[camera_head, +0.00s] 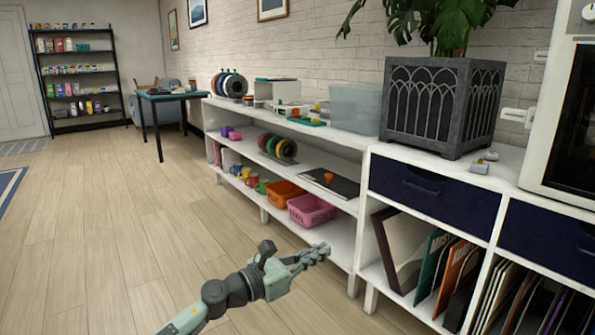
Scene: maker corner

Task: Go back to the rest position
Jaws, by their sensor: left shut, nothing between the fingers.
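My left gripper (316,254) comes in from the bottom of the head view on my left arm. Its fingers are shut with nothing between them. It is in the air over the wooden floor, in front of the white shelf unit (335,138), with its fingertips pointing right towards the lower shelf. I cannot tell whether it touches the shelf. My right gripper is not in view.
A pink basket (312,211) and an orange basket (283,193) sit on the lower shelf near the gripper. A dark planter (440,105) and a clear bin (355,108) stand on top. The floor (130,240) to the left is clear.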

